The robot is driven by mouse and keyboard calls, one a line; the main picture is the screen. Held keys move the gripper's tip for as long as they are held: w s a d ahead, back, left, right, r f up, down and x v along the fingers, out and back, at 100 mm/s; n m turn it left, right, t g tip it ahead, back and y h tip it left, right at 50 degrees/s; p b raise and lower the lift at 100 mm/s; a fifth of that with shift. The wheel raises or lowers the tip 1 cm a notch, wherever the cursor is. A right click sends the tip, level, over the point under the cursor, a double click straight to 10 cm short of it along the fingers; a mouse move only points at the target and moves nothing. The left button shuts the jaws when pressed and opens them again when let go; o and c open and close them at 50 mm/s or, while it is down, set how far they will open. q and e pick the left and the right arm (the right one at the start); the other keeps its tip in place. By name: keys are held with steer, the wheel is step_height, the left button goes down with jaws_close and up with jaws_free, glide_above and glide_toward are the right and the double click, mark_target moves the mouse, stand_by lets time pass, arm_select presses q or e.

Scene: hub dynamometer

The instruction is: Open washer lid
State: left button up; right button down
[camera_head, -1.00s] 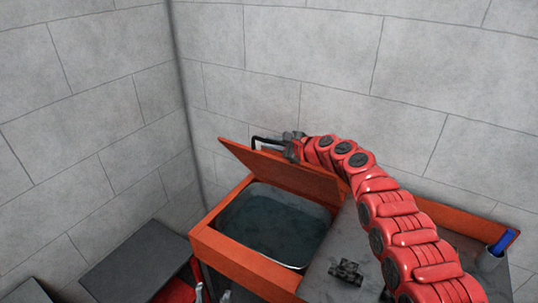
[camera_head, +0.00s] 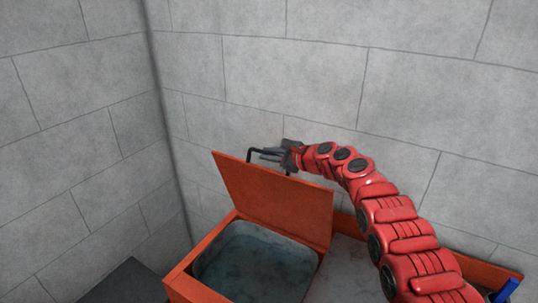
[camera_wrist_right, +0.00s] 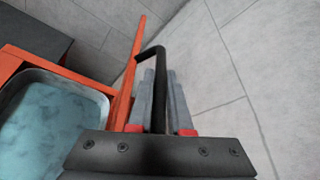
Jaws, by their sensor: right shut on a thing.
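The orange washer lid (camera_head: 276,203) stands raised, tilted steeply at the back of the washer's basin, in the head view. It shows edge-on in the right wrist view (camera_wrist_right: 128,80). A black bar handle (camera_head: 254,152) is fixed to the lid; it also shows in the right wrist view (camera_wrist_right: 158,75). My right gripper (camera_head: 272,154) is shut on the handle, with its fingers on either side of the bar in the right wrist view (camera_wrist_right: 161,100). The washer basin (camera_head: 250,268) is uncovered and holds bluish-grey liquid. My left gripper is not in view.
Grey block walls (camera_head: 300,75) stand close behind and left of the washer. A grey worktop (camera_head: 340,270) adjoins the basin on the right. A blue object (camera_head: 507,290) is at the lower right. A dark flat surface (camera_head: 125,282) lies at lower left.

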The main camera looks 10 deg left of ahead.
steer(key=c, duration=0.8)
jaws_free()
steer(key=shift+c, duration=0.2)
steer(key=shift+d, duration=0.1)
steer(key=shift+s+d+r+b, duration=0.2)
steer(key=shift+d+r+b, duration=0.05)
steer(key=shift+d+b, duration=0.35)
steer(key=b+v, duration=0.6)
steer(key=v, duration=1)
steer(key=shift+b, duration=0.35)
steer(key=shift+s+a+f, duration=0.1)
steer(key=shift+s+f, duration=0.05)
steer(key=shift+f, duration=0.05)
